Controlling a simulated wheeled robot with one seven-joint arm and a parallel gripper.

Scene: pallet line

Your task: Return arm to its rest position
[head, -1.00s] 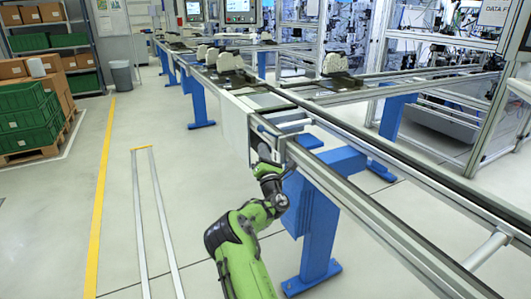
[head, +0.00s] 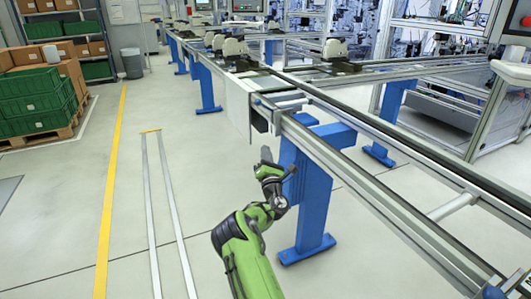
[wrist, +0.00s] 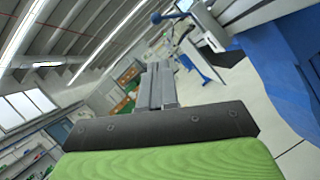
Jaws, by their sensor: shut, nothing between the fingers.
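My green arm rises from the bottom of the head view, and my gripper (head: 266,156) is at its far end, left of the conveyor's blue leg. The gripper's fingers look closed, with nothing held. In the wrist view the grey fingers (wrist: 157,88) are together and point out over the hall, with no object between them. The conveyor line (head: 330,150) runs close to the right of my gripper. I see a gap of floor around the gripper in the head view, but cannot tell its exact distance from the conveyor.
A blue conveyor leg (head: 308,205) stands just right of my arm. Two metal floor rails (head: 166,210) and a yellow line (head: 112,170) lie to the left. Green crates (head: 35,100) sit on a pallet at far left. The floor between is clear.

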